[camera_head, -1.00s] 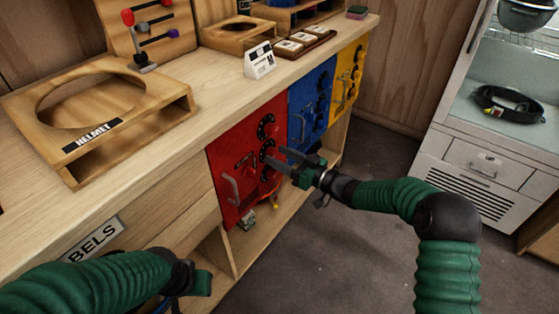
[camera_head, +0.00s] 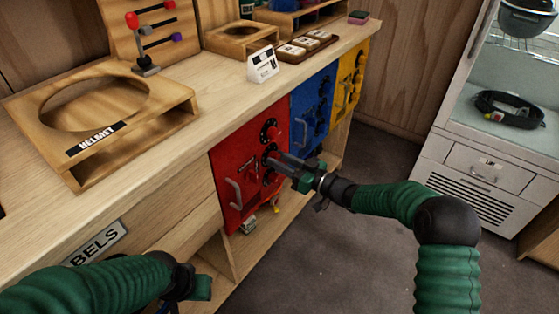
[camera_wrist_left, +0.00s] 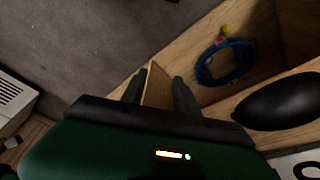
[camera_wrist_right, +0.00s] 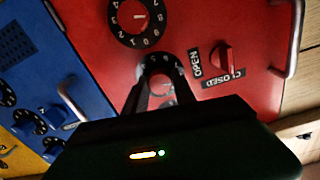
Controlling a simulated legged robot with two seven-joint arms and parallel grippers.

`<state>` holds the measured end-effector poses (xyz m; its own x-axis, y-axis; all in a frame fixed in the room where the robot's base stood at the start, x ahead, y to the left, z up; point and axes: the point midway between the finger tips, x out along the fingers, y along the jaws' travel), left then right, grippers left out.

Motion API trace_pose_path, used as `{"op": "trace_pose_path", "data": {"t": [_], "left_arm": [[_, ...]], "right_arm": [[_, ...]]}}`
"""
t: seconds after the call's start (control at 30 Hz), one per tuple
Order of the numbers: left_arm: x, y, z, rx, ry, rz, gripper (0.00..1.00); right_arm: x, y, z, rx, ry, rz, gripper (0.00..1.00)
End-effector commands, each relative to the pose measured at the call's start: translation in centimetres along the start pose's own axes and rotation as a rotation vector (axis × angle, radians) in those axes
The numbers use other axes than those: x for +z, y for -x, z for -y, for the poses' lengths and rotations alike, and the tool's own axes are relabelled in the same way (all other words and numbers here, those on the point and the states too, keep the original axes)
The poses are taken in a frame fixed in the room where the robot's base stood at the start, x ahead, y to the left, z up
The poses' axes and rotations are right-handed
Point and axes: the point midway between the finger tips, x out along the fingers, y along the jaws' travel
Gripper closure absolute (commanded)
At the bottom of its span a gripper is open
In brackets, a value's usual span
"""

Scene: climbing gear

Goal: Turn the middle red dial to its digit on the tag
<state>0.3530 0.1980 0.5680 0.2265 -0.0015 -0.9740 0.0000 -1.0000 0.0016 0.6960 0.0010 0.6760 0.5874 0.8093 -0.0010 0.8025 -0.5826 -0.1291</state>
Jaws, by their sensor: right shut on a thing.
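The red door (camera_head: 228,172) is on the bench front and has a column of red dials on black digit rings. My right gripper (camera_head: 272,162) reaches it from the right. In the right wrist view, its fingers (camera_wrist_right: 160,92) are shut on the middle red dial (camera_wrist_right: 158,82), whose ring they partly cover. The upper red dial (camera_wrist_right: 139,15) shows clear above it; the lower dial is hidden there by my gripper. A white tag (camera_head: 262,64) stands on the bench top, its print too small to read. My left gripper (camera_wrist_left: 157,88) is open and empty, low by the bench.
A red OPEN/CLOSED knob (camera_wrist_right: 223,60) and a door handle (camera_head: 234,194) sit beside the dials. Blue (camera_head: 313,110) and yellow (camera_head: 347,82) doors adjoin. A helmet stand (camera_head: 165,125) is on the bench. The floor (camera_head: 350,235) in front is clear.

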Motion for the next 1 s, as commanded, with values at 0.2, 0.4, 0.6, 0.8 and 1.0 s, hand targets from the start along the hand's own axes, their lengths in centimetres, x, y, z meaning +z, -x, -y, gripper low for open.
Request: {"op": "trace_pose_path", "data": {"t": [0.2, 0.4, 0.6, 0.8, 1.0], "left_arm": [[0.0, 0.1, 0.0, 0.0, 0.0, 0.0, 0.64], [0.0, 0.1, 0.0, 0.0, 0.0, 0.0, 0.64], [0.1, -0.2, 0.0, 0.0, 0.0, 0.0, 0.64], [0.2, -0.7, 0.0, 0.0, 0.0, 0.0, 0.64], [0.3, -1.4, 0.0, 0.0, 0.0, 0.0, 0.64]], "right_arm": [[0.2, 0.1, -0.1, 0.001, 0.099, 0.004, 1.0], [0.3, 0.1, -0.1, 0.002, 0.258, 0.006, 1.0], [0.3, 0.2, -0.1, 0.001, 0.449, 0.006, 1.0], [0.4, 0.2, -0.1, 0.0, 0.638, 0.007, 1.0], [0.6, 0.2, 0.0, -0.002, 0.829, 0.007, 1.0]]}}
